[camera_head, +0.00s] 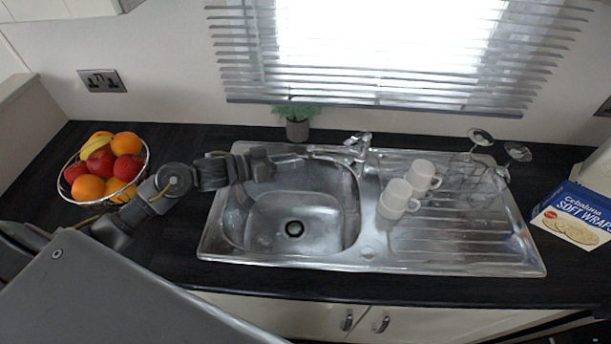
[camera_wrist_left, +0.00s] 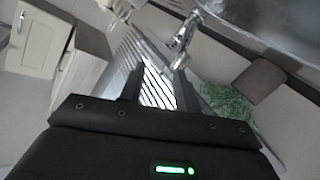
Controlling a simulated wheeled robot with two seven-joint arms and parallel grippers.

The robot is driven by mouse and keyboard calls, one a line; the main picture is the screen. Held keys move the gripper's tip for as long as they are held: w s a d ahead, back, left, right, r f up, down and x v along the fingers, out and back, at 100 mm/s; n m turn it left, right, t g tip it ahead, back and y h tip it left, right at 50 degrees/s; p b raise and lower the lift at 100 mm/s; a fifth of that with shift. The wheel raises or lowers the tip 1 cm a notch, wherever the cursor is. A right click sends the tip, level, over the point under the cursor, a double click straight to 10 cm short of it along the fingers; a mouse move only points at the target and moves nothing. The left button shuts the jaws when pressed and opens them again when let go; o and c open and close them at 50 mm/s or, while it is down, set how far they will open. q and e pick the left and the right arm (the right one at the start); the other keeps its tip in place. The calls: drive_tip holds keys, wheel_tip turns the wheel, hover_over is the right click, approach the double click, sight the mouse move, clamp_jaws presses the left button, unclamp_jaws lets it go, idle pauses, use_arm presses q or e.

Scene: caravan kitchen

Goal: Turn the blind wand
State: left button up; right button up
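The window blind (camera_head: 385,85) hangs at the back with its slats tilted and light coming through; a pale patch of it shows between my fingers in the left wrist view (camera_wrist_left: 158,85). I cannot make out the blind wand for certain in either view. My left gripper (camera_head: 291,151) is over the back left of the sink, below the blind and near the plant. In the left wrist view its two fingers (camera_wrist_left: 158,78) stand apart with nothing seen held between them. My right gripper is not in view.
A potted plant (camera_head: 298,128) stands behind the sink (camera_head: 350,240), close to my left gripper. The tap (camera_head: 359,143) is just right of it. White mugs (camera_head: 395,197) and glasses stand on the drainer. A fruit bowl (camera_head: 148,160) is left, a wraps box (camera_head: 575,215) right.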

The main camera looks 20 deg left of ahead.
use_arm(q)
drive_tip(key=shift+g+h, duration=0.5)
drive_tip(key=shift+g, duration=0.2)
drive_tip(key=shift+s+d+f, duration=0.35)
drive_tip(key=shift+d+f, duration=0.05)
drive_tip(key=shift+d, duration=0.35)
drive_tip(key=shift+s+d+f, duration=0.4)
drive_tip(key=shift+d+f, duration=0.05)
drive_tip(key=shift+d, duration=0.3)
drive_tip(key=shift+s+d+f, duration=0.35)
drive_tip(key=shift+d+f, duration=0.05)
drive_tip(key=shift+d, duration=0.35)
